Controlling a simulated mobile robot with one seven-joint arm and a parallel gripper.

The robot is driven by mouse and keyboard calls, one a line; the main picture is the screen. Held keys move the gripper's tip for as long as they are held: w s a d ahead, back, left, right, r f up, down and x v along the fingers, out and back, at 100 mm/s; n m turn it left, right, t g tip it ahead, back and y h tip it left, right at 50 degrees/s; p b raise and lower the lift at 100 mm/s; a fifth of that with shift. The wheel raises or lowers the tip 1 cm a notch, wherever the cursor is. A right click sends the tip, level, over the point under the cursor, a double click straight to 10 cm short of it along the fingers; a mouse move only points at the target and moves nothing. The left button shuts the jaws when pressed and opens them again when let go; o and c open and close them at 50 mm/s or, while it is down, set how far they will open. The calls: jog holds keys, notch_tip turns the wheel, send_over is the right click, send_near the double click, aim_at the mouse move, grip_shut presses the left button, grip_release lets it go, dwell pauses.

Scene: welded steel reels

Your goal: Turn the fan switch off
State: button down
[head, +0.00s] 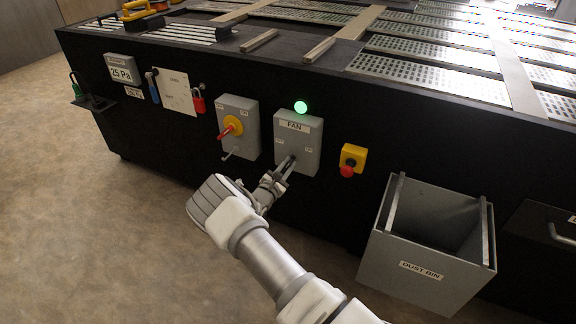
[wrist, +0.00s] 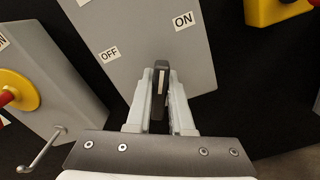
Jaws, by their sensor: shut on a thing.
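The grey FAN switch box (head: 309,146) is on the black front of the table, with a lit green lamp (head: 301,107) above its label. In the wrist view the box (wrist: 150,45) shows an OFF label (wrist: 109,55) on the left and an ON label (wrist: 183,21) on the right. The dark switch lever (wrist: 161,78) with a pale stripe is between my fingers. My gripper (head: 285,166) is at the lower part of the box, and in the wrist view it is shut on the lever.
A grey box with a red and yellow rotary handle (head: 232,127) is close on the left. A red and yellow push button (head: 350,161) is on the right. The open dust bin (head: 420,270) stands further right. Bare floor (head: 100,240) lies at the left.

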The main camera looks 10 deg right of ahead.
jog(key=shift+n, duration=0.3)
jog(key=n, duration=0.5)
jog(key=shift+w+a, duration=0.1)
jog(key=shift+a, duration=0.1)
jog(key=n, duration=0.5)
jog(key=shift+w+a+f+n+b, duration=0.1)
jog(key=shift+a+n+b, duration=0.05)
jog(key=shift+n+b, duration=0.25)
jog(key=c, duration=0.8)
grip_release()
jog(key=shift+a, duration=0.1)
